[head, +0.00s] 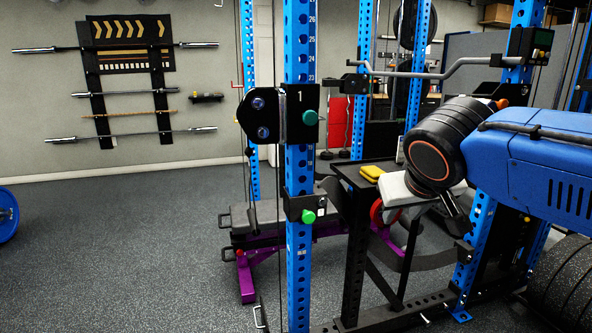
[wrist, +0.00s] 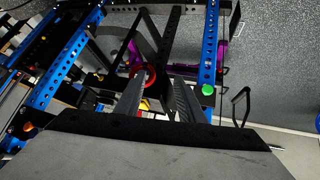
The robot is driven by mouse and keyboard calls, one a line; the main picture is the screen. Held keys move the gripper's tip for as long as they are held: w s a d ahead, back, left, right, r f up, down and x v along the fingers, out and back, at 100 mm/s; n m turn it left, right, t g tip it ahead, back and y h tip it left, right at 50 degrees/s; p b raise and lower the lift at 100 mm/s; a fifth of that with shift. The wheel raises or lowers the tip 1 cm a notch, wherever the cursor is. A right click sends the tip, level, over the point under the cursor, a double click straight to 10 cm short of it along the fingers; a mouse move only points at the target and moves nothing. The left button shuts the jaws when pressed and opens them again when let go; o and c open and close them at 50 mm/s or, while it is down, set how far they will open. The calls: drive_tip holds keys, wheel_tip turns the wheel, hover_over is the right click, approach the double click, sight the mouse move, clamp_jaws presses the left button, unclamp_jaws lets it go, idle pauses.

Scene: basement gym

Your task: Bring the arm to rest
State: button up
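My arm (head: 540,165), with a blue link and a black wrist joint, reaches in from the right in the head view. My gripper (head: 458,222) points down beside the rack, partly hidden by the wrist joint. In the wrist view my gripper (wrist: 158,92) shows two grey ribbed fingers spread apart. Nothing is held between them; a red ring (wrist: 146,74) shows behind the gap, further off.
A blue rack upright (head: 299,200) stands in the middle of the head view. A small black table (head: 348,178) bears a yellow item (head: 371,172) left of my wrist. A curved bar (head: 420,74) crosses above. A purple-framed bench (head: 245,275) stands behind; the left floor is open.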

drive_tip(key=s+d+f+g, duration=0.1)
drive_tip(key=s+d+f, duration=0.1)
drive_tip(key=s+f, duration=0.3)
drive_tip(key=s+d+f+g, duration=0.1)
drive_tip(key=s+d+f, duration=0.2)
drive_tip(key=s+f, duration=0.2)
drive_tip(key=s+d+f+g+y, duration=0.1)
drive_tip(key=s+d+f, duration=0.1)
drive_tip(key=s+f, duration=0.3)
wheel_tip(320, 180, down, 4)
drive_tip(key=shift+s+d+f+m, duration=0.1)
drive_tip(key=shift+s+d+m, duration=0.2)
drive_tip(key=shift+m, duration=0.1)
